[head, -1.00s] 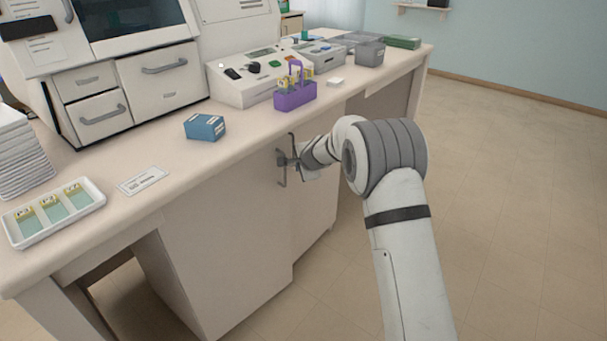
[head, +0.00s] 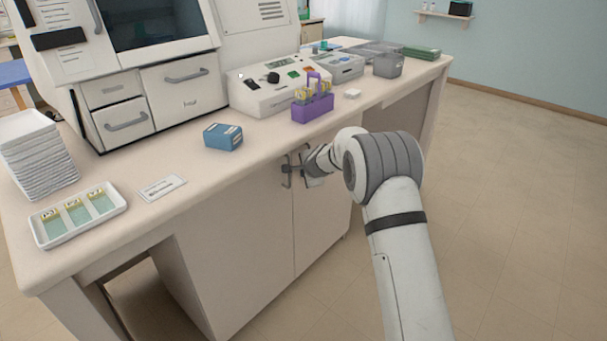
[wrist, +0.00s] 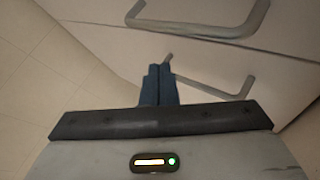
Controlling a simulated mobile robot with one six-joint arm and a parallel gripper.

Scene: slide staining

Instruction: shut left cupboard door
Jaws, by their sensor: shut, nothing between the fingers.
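The left cupboard door (head: 235,250) is under the bench and looks flush, or nearly so, with the right cupboard door (head: 322,215). Each door has a grey bar handle near the seam: the left handle (head: 287,171) and the right handle, partly hidden by my gripper. My gripper (head: 297,169) is at the handles, in front of the doors' upper part. In the wrist view the fingers (wrist: 158,82) are shut and empty, with their tips close to the end of one handle (wrist: 210,88). The other handle (wrist: 195,28) shows beyond. I cannot tell whether the fingertips touch a door.
The bench top (head: 130,225) above holds a slide tray (head: 78,232), a blue box (head: 223,136), a purple rack (head: 312,107) and a white instrument (head: 262,92). The bench edge runs just above my gripper. The floor (head: 500,200) to the right is clear.

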